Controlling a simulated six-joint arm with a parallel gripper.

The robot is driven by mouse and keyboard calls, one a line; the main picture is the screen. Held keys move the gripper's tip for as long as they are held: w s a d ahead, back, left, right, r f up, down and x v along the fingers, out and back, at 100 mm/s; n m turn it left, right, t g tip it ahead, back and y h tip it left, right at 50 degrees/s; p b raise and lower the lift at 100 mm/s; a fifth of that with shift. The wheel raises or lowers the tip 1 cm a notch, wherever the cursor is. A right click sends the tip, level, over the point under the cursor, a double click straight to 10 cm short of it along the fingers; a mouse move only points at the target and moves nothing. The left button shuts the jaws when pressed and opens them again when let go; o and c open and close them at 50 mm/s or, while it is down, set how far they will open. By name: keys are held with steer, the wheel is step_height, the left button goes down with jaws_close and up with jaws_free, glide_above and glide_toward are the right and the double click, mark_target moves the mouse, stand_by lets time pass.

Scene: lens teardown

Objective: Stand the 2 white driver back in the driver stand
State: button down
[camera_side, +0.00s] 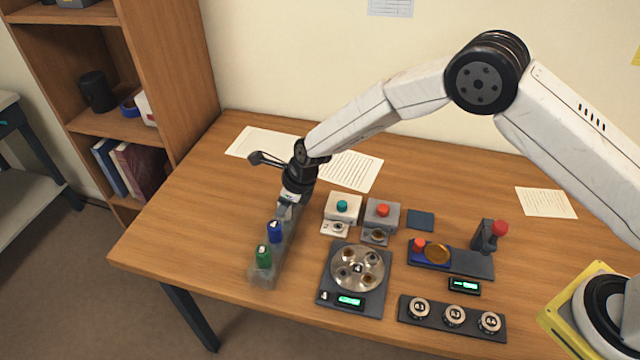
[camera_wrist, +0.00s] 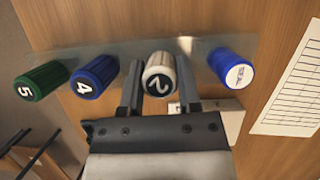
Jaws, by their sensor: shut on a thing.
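The white driver marked 2 (camera_wrist: 158,76) stands between the two fingers of my gripper (camera_wrist: 157,88) in the wrist view, its numbered cap facing the camera. My gripper is shut on it. The driver stand (camera_side: 283,255) is a translucent grey bar on the left of the table, and it also shows in the wrist view (camera_wrist: 126,50). In the side view my gripper (camera_side: 287,208) is over the stand's far part and largely hides the white driver. The white driver is in line with the stand's row; I cannot tell how deep it sits.
A green driver marked 5 (camera_wrist: 41,81) and a blue driver marked 4 (camera_wrist: 95,77) stand to one side. Another blue-handled driver (camera_wrist: 231,67) is on the other. A round dish device (camera_side: 357,270) and button boxes (camera_side: 342,208) lie to the right. Papers lie behind.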

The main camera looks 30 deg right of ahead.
steer(key=shift+f, duration=0.15)
steer(key=shift+c, duration=1.1)
jaws_free()
steer(key=shift+o, duration=0.2)
steer(key=shift+o, duration=0.9)
steer(key=shift+r, duration=3.5)
